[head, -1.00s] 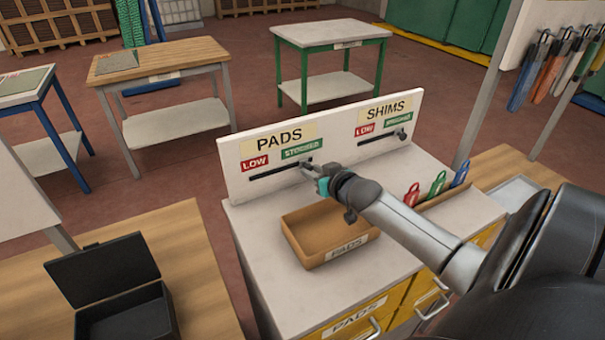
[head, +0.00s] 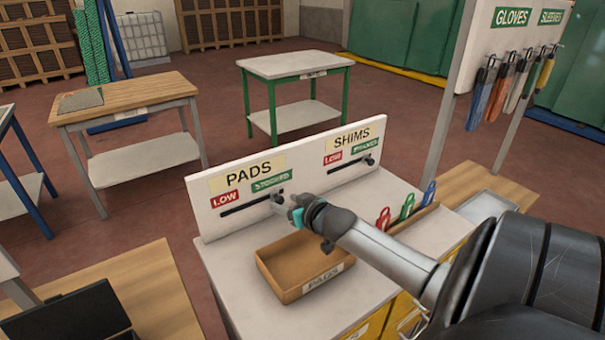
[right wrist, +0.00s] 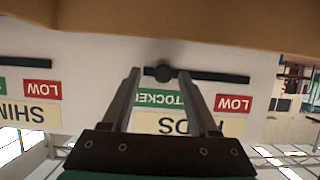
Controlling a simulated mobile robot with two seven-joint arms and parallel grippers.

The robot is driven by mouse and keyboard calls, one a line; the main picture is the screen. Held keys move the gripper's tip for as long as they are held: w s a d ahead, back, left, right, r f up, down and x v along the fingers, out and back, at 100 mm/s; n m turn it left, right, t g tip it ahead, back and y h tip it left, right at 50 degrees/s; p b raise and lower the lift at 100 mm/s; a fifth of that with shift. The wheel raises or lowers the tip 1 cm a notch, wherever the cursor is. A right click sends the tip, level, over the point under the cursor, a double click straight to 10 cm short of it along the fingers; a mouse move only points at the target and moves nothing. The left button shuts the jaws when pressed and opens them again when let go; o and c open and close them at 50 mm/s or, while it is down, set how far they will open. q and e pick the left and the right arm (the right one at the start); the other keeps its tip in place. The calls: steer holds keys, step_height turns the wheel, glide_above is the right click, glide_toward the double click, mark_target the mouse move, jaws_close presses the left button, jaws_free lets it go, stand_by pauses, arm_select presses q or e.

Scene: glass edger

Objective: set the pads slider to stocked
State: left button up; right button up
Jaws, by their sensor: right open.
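The pads slider is a dark slot with a round black knob (head: 278,197) on the white panel (head: 205,226), below the PADS sign. The knob sits near the slot's right end, under the green STOCKED label (head: 270,182) and away from the red LOW label (head: 224,199). My right gripper (head: 286,204) is open just in front of the knob. In the right wrist view, which is upside down, the knob (right wrist: 163,73) appears between and beyond the spread fingertips (right wrist: 159,78); I cannot tell whether they touch it. My left gripper is not in view.
The shims slider knob (head: 369,160) is at the right end of its slot. A cardboard PADS tray (head: 268,277) stands on the cabinet below my right arm. Red, green and blue padlock-shaped tags (head: 407,206) stand to the right. A black open box (head: 70,315) is at lower left.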

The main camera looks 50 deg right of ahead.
steer(key=p+v, duration=0.1)
steer(key=v, duration=1.4)
steer(key=shift+p, duration=0.35)
steer(key=shift+f, duration=0.15)
